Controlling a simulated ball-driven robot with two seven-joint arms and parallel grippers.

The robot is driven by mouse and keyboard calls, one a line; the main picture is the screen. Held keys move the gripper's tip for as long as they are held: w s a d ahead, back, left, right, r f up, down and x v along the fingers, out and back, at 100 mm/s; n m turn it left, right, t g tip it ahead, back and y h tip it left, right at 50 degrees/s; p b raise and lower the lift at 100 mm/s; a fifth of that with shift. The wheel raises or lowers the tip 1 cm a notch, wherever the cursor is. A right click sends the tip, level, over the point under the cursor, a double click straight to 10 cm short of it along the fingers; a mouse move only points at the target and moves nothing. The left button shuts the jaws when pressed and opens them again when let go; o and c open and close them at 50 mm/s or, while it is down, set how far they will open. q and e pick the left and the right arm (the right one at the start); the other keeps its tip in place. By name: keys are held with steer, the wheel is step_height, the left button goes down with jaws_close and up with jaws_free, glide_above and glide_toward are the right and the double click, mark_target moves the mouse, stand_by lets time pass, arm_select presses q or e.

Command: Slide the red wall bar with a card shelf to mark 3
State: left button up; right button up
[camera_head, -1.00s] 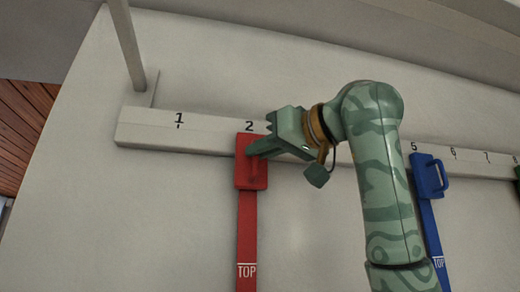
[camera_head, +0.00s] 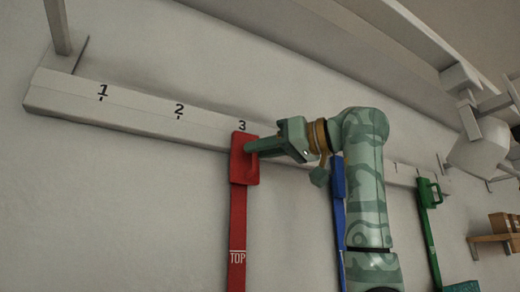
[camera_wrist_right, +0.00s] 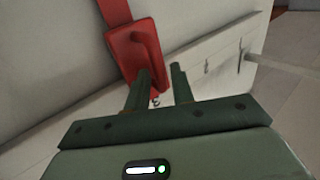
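The red wall bar (camera_head: 238,215) hangs from the white numbered rail (camera_head: 140,112). Its red top plate sits directly below the number 3 (camera_head: 242,127); the tick there is hidden. The word TOP is on its lower part, and no card shelf shows in view. My right gripper (camera_head: 251,146) reaches the plate's handle from the right. In the right wrist view the two fingers (camera_wrist_right: 160,78) are apart, with a gap between them, by the red handle (camera_wrist_right: 147,50); whether either touches it is unclear. My left gripper is not in view.
A blue bar (camera_head: 339,205) hangs to the right, partly behind my right arm. A green bar (camera_head: 428,215) with a handle hangs farther right. A wooden shelf (camera_head: 490,238) with boxes is at the far right. The rail near marks 1 and 2 is clear.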

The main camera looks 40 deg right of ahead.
steer(key=shift+o, duration=0.2)
steer(key=shift+w+a, duration=0.1)
steer(key=b+v, duration=0.4)
steer(key=v, duration=1.2)
steer(key=shift+b, duration=0.35)
steer(key=shift+f, duration=0.15)
